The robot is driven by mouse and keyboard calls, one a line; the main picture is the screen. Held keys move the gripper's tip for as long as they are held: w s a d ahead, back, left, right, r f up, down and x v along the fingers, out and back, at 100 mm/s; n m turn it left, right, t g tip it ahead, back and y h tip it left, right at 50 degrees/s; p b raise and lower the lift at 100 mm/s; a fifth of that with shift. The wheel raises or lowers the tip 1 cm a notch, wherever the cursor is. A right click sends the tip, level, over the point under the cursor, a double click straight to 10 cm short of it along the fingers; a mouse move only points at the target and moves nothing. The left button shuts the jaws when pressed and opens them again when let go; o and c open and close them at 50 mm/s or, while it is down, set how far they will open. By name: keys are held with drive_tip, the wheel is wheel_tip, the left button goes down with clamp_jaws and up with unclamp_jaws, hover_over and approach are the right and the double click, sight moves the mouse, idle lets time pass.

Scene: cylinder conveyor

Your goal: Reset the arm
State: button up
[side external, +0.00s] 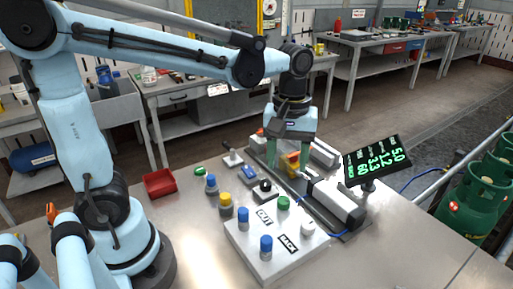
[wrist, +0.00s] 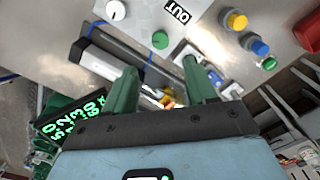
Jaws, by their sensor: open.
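My gripper (side external: 290,160) points down over the far part of the conveyor (side external: 340,203) in the side view. Its two green fingers are apart. In the wrist view my gripper (wrist: 160,82) is also open, with a clear gap between the fingertips. A yellow-orange part (side external: 292,161) shows behind or between the fingers; I cannot tell which. Small orange and red parts also show beyond the gap in the wrist view. Nothing is seen clamped. The fingers and palm hide part of the conveyor.
A white panel box (side external: 262,262) labelled OUT and BACK carries blue, green and white cylinders. Grey-based blue (side external: 211,184) and yellow (side external: 226,204) cylinders stand left of it. A red tray (side external: 160,182) and a digital display (side external: 378,160) flank them. The table's front right is clear.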

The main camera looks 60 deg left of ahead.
drive_tip(key=shift+r, duration=0.65)
drive_tip(key=s+a+f+m+t, duration=0.2)
drive_tip(key=s+a+m+t, duration=0.1)
drive_tip(key=m+t, duration=0.4)
drive_tip(key=shift+s+a+m, duration=0.3)
drive_tip(key=shift+s+m, duration=0.4)
drive_tip(key=shift+m, duration=0.4)
clamp_jaws()
idle(0.7)
